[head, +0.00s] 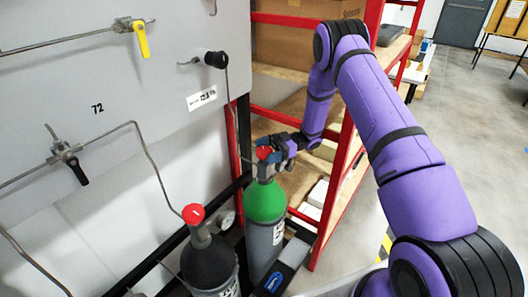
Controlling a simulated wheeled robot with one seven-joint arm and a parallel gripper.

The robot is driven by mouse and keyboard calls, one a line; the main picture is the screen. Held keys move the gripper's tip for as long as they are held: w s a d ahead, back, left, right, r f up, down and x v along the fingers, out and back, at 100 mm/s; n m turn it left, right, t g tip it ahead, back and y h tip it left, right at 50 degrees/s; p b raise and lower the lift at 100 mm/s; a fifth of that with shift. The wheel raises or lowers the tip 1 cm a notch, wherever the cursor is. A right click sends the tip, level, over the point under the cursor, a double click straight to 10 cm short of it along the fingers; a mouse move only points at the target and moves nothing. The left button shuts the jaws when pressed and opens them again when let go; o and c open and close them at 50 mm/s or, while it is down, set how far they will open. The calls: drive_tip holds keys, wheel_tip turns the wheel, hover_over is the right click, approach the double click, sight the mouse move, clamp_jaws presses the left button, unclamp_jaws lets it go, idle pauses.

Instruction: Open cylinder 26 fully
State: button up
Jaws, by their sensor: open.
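Two gas cylinders stand upright by the panel. One is grey with a green shoulder (266,203) and a red valve knob (263,152). The other is a dark grey cylinder (211,267) nearer to me, with a red valve knob (193,214). Their white labels are partly cut off, so I cannot read which is cylinder 26. My gripper (266,148) is open at the red knob of the green-shouldered cylinder, reaching from the upper right. I cannot tell whether the fingers touch the knob.
A grey panel (60,90) with thin metal tubes, a yellow-handled valve (141,38) and a black-handled valve (76,170) is on the left. A red-framed shelf (338,190) with boxes stands behind the cylinders. Open floor (465,130) lies to the right.

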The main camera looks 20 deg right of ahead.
sight(271, 149)
drive_tip(key=shift+w+d, duration=0.25)
drive_tip(key=shift+d, duration=1.3)
drive_tip(key=shift+w+d, duration=0.2)
drive_tip(key=shift+d, duration=1.35)
